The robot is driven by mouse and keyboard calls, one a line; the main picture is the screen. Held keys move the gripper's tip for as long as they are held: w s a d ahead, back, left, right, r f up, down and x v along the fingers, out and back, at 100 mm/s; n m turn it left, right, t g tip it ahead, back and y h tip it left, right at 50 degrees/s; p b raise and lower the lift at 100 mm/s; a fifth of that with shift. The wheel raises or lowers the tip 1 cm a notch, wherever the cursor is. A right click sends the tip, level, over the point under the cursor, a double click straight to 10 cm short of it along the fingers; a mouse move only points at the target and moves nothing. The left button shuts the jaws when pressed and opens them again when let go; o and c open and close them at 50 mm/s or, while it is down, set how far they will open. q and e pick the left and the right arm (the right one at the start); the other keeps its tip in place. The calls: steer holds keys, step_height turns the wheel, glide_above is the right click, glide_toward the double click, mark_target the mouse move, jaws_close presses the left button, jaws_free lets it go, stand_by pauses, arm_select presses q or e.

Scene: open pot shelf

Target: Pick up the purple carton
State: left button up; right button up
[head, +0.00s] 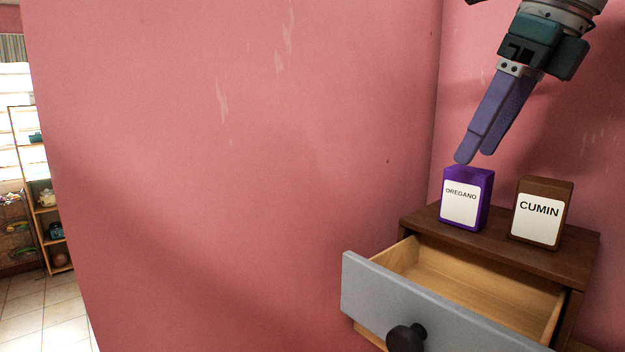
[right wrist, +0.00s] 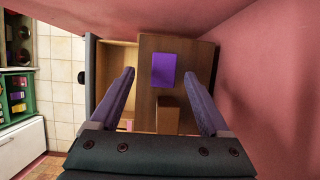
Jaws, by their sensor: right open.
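The purple carton (head: 466,198) stands upright on top of the small wooden cabinet, with a white label reading OREGANO. In the right wrist view its purple top (right wrist: 164,70) lies beyond and between the fingertips. My right gripper (head: 476,157) points down from the upper right and is above the carton, apart from it. In the right wrist view the gripper (right wrist: 160,74) is open, its two fingers spread wide, with nothing held. My left gripper is not in view.
A brown CUMIN carton (head: 541,211) stands close to the right of the purple one. The cabinet (head: 420,221) has an open, empty-looking drawer (head: 440,309) with a grey front and dark knob. Pink walls (head: 250,150) stand behind and beside it.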

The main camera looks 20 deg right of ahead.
mark_target(457, 190)
steer(key=shift+x, duration=1.15)
steer(key=b+x, duration=0.1)
steer(key=x, duration=0.1)
steer(key=b+x, duration=0.1)
steer(key=x, duration=0.1)
steer(key=shift+d+f+b, duration=0.25)
steer(key=shift+f+b, duration=0.1)
steer(key=shift+f, duration=0.1)
steer(key=shift+w+f, duration=0.25)
steer(key=shift+f, duration=0.05)
jaws_close()
